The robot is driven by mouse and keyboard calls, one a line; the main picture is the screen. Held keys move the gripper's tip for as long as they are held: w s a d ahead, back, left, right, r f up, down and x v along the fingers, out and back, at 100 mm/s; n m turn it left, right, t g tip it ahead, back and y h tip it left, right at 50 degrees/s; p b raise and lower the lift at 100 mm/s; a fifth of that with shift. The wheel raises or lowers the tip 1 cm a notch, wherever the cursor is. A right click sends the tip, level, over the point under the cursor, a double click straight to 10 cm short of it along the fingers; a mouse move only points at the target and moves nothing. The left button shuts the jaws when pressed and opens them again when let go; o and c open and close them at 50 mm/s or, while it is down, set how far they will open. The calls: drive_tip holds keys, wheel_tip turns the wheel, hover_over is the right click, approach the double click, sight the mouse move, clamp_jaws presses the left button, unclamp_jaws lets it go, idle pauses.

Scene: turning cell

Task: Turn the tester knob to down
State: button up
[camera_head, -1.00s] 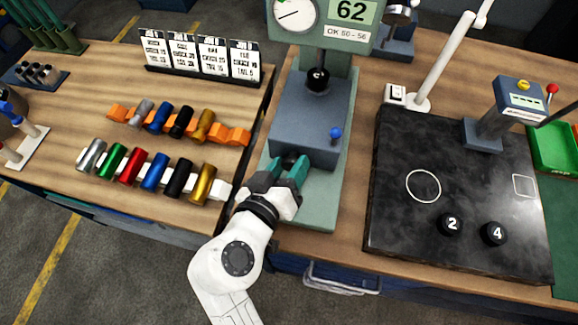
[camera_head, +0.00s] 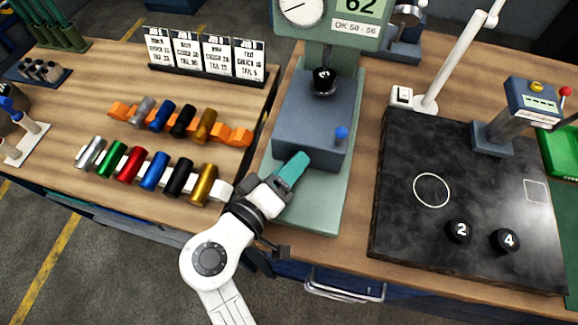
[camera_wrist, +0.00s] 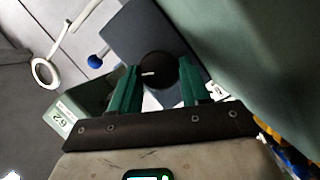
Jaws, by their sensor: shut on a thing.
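The tester (camera_head: 312,118) is a grey-blue block on a green base, with a green head showing a dial and the number 62. In the wrist view its black round knob (camera_wrist: 158,70) with a short white mark sits between the green fingers of my gripper (camera_wrist: 156,82). My gripper is shut on this knob. In the head view my gripper (camera_head: 299,160) is at the tester's front face, rolled so that one finger shows, and the knob is hidden behind it. Which way the mark points on the tester is hard to tell.
A blue-ball lever (camera_head: 341,133) stands close by on the tester's front right. A black ball (camera_head: 324,81) sits on the block below the head. A rack of coloured cylinders (camera_head: 154,170) is to the left. A dark slab (camera_head: 400,225) with numbered balls is to the right.

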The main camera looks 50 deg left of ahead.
idle(0.3)
drive_tip(key=o, duration=1)
drive_tip(key=b+v, duration=0.1)
drive_tip(key=v, duration=1)
drive_tip(key=shift+f+b, duration=0.1)
drive_tip(key=shift+b, duration=0.25)
drive_tip(key=shift+w, duration=0.1)
